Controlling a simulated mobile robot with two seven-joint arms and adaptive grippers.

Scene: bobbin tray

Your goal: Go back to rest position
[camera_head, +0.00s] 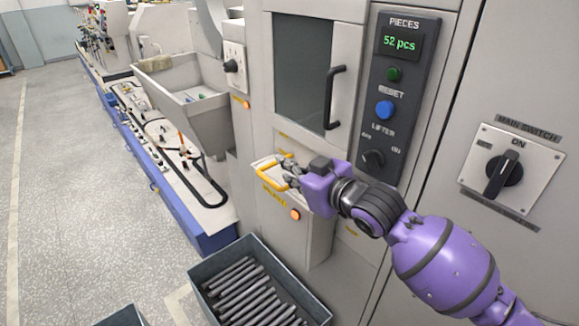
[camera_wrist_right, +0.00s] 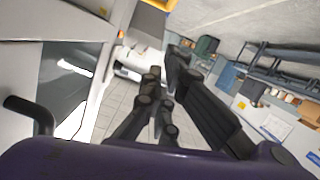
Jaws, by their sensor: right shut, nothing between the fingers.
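My right gripper (camera_head: 283,174) is in the middle of the head view, in front of the grey machine (camera_head: 349,60). Its fingers are shut and hold nothing. They appear close to the yellow handle (camera_head: 268,176) of a small drawer; I cannot tell if they touch it. In the right wrist view the dark fingers (camera_wrist_right: 160,100) reach forward, with a yellow part (camera_wrist_right: 158,5) at the top edge. My purple right arm comes in from the lower right. My left gripper is not in view.
The machine carries a black door handle (camera_head: 334,97), a control panel (camera_head: 404,75) reading 52 pcs and a main switch (camera_head: 505,174). A grey crate of dark rods (camera_head: 207,276) stands below the drawer. A conveyor (camera_head: 170,150) runs at the left. The floor (camera_head: 75,200) at left is clear.

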